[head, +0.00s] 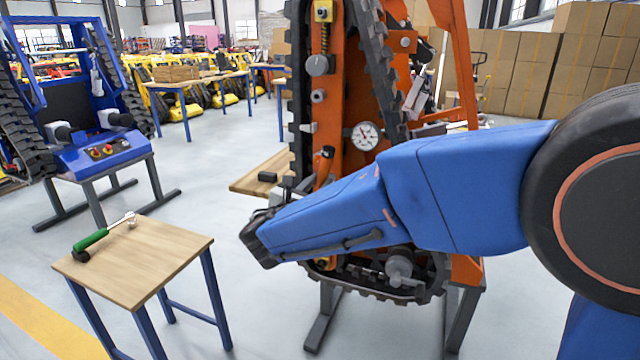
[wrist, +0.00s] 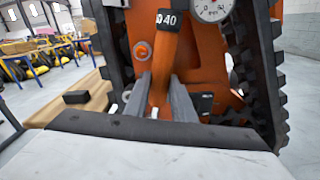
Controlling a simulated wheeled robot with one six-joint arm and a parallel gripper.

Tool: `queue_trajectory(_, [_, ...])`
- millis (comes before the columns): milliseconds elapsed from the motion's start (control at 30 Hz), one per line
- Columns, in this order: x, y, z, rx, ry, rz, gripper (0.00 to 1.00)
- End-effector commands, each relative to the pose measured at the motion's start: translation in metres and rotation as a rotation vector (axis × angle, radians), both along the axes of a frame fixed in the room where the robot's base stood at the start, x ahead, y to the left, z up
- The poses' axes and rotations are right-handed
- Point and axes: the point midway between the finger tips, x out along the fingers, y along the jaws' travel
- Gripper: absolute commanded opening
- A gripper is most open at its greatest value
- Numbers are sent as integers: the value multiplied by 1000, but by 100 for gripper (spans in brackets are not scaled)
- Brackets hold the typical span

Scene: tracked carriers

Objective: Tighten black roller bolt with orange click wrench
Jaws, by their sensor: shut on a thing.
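My gripper (wrist: 161,84) is shut on the orange click wrench (wrist: 159,62), with one grey finger on each side of its handle. The wrench stands upright in the wrist view, in front of the orange tracked carrier (head: 349,92). A black patch marked "40" (wrist: 168,20) shows at the top; I cannot tell if it belongs to the wrench. In the head view part of an orange tool (head: 325,163) shows above my blue wrist, which hides my fingers. I cannot make out the black roller bolt, nor whether the wrench touches it.
A white dial gauge (head: 363,136) sits on the orange carrier, with black track (head: 299,90) along its edges. A small wooden table (head: 150,255) at left holds a green-handled wrench (head: 92,239). A blue carrier (head: 95,150) stands behind it. A black block (wrist: 76,97) lies on a wooden surface.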

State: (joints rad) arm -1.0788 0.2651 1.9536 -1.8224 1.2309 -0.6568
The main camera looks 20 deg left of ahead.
Motion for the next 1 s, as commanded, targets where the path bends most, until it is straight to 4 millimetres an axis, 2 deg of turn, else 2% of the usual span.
queue_trajectory(600, [-25, 2, 0, 1, 0, 1, 0])
queue_trajectory(1000, [-27, 2, 1, 1, -1, 0, 0])
